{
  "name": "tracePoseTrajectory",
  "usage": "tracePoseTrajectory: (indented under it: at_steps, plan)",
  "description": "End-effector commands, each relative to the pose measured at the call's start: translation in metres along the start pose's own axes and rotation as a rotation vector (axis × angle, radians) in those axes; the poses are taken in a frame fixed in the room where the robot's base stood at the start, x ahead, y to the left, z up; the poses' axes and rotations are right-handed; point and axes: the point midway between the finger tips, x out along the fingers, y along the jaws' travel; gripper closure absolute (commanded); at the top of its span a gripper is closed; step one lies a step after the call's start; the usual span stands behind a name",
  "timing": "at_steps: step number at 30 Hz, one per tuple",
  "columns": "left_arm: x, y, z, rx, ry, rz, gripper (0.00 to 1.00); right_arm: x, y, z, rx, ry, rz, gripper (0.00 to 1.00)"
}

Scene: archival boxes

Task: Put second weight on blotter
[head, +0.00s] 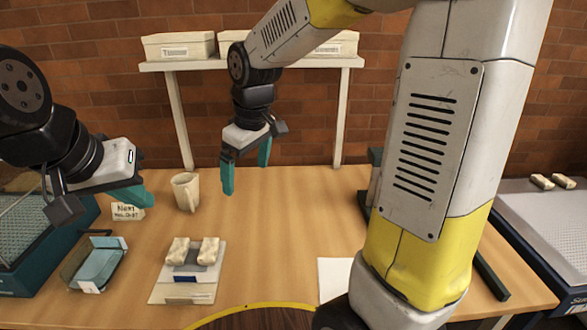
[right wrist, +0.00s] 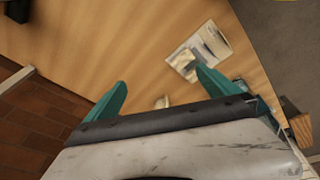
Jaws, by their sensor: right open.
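Two cream, soft-looking weights, the left one (head: 178,251) and the right one (head: 209,251), lie side by side on a flat pale stack (head: 172,294) with a grey upper part and a blue mark. I cannot tell for certain whether this stack is the blotter. It also shows in the right wrist view (right wrist: 178,58). My right gripper (head: 246,172) is open and empty, above the table behind and right of the stack; its spread fingers show in the right wrist view (right wrist: 160,95). My left gripper (head: 138,197) is at the left; its fingers overlap, hiding the gap.
A beige mug (head: 186,191) stands behind the stack, beside a small sign (head: 128,212). A teal tray (head: 98,264) is at the left. A white sheet (head: 333,278) lies right of centre. Two more cream weights (head: 552,182) rest on a grey-topped unit (head: 540,222). The table's middle is clear.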

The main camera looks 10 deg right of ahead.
Motion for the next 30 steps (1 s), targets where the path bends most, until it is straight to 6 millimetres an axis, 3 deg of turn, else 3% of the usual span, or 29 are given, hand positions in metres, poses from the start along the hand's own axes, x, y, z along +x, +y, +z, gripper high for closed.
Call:
tracePoseTrajectory:
  at_steps: [1, 6, 13, 19, 30]
  plan:
    - [0.000, 0.000, 0.000, 0.000, 0.000, 0.000, 1.00, -0.022, 0.004, 0.019, 0.083, 0.040, 0.018, 0.00]
    - [0.000, 0.000, 0.000, 0.000, 0.000, 0.000, 1.00, -0.068, 0.001, 0.079, 0.349, 0.156, 0.051, 0.00]
    - [0.000, 0.000, 0.000, 0.000, 0.000, 0.000, 1.00, -0.096, -0.016, 0.138, 0.624, 0.292, 0.066, 0.00]
    - [0.000, 0.000, 0.000, 0.000, 0.000, 0.000, 1.00, -0.100, -0.024, 0.156, 0.714, 0.339, 0.066, 0.00]
    - [0.000, 0.000, 0.000, 0.000, 0.000, 0.000, 1.00, -0.100, -0.025, 0.156, 0.718, 0.341, 0.065, 0.00]
